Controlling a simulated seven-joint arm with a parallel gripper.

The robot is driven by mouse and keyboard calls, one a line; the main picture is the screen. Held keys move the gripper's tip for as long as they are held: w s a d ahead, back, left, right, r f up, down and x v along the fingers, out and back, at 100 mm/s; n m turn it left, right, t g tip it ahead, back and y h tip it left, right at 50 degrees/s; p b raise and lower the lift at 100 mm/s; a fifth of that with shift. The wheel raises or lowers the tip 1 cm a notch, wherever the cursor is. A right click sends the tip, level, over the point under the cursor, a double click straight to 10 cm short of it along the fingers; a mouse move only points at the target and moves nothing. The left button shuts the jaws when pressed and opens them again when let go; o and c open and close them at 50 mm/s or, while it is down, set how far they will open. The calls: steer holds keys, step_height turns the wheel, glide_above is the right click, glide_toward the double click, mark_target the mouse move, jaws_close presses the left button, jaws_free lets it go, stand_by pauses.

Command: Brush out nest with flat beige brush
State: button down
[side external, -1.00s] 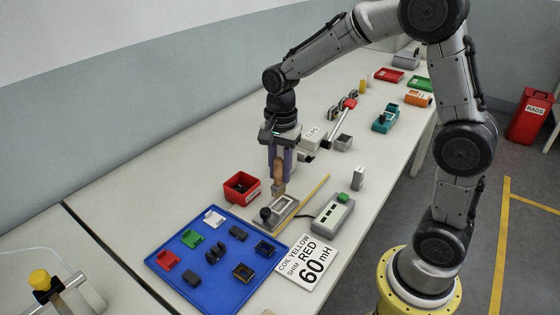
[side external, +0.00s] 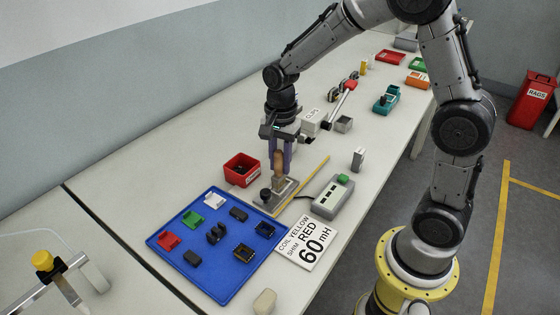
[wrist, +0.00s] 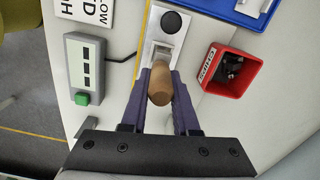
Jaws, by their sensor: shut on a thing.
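My gripper (side external: 281,150) is shut on the brush (side external: 279,165), which has a tan wooden handle and points down. In the wrist view the brown handle end (wrist: 160,86) sits between the purple fingers. The nest (side external: 288,194) is a grey metal fixture with a black knob (side external: 265,194) at its near left end; it also shows in the wrist view (wrist: 150,35). The brush's lower end is over the nest's opening and covers most of it. I cannot tell whether the bristles touch the nest.
A red bin (side external: 241,170) stands left of the nest. A blue tray (side external: 222,283) of coloured parts lies in front. A grey box with a green button (side external: 332,205) and a label card (side external: 306,247) are to the right. A yellow strip (side external: 312,180) runs alongside the nest.

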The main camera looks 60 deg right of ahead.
steer(key=shift+f, duration=0.7)
stand_by(0.6)
steer(key=shift+d, duration=0.2)
steer(key=shift+d+r, duration=0.15)
steer(key=shift+d, duration=0.5)
steer(key=shift+a, duration=0.15)
steer(key=shift+a, duration=0.7)
steer(key=shift+d, duration=0.15)
steer(key=shift+d, duration=0.65)
